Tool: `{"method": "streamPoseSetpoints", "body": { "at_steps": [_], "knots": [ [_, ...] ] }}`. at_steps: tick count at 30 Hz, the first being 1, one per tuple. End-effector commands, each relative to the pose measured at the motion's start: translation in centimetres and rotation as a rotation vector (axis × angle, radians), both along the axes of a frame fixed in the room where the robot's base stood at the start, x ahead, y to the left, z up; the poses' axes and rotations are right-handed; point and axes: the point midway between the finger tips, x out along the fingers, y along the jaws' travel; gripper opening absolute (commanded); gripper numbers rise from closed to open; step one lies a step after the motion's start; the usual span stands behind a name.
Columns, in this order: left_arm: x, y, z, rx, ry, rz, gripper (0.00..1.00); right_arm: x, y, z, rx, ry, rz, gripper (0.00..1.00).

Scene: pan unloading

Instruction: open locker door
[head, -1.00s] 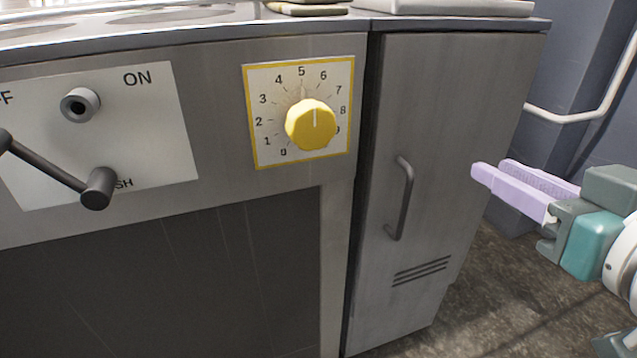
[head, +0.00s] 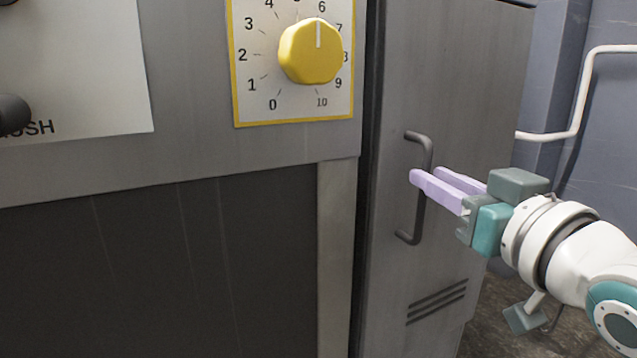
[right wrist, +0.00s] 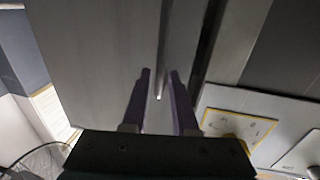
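The locker door (head: 440,75) is a narrow grey metal panel right of the dial, and it looks shut. Its dark vertical bar handle (head: 422,222) is near the door's left edge. My right gripper (head: 424,173), with lilac fingers, comes from the right, its tips overlapping the middle of the handle in the head view. The fingers are apart, with a gap also showing in the right wrist view (right wrist: 160,75). My left gripper is out of view.
A yellow dial knob (head: 311,51) on a numbered plate sits left of the locker. A dark panel (head: 170,270) is below it. Vent slots (head: 437,301) mark the lower door. A white pipe (head: 583,95) runs along the blue wall at right, with some bare floor below.

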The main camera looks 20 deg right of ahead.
Motion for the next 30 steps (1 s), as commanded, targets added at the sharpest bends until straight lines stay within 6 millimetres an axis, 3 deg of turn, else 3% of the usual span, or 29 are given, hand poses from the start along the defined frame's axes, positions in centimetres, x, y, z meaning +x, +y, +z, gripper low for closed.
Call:
{"method": "streamPoseSetpoints", "body": {
  "at_steps": [6, 17, 25, 30],
  "knots": [
    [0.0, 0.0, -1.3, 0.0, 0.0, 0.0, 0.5, 2.5, -0.3, -0.1, -0.001, -0.001, 0.001, 0.27],
    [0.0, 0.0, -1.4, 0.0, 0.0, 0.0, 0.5, 3.1, -0.4, 0.0, -0.001, 0.002, 0.0, 0.27],
    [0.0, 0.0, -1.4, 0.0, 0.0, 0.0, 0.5, 3.1, -0.4, 0.0, -0.001, 0.002, 0.0, 0.0],
    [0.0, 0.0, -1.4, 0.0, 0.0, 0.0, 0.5, 3.1, -0.4, 0.0, -0.001, 0.001, 0.0, 0.0]
  ]
}}
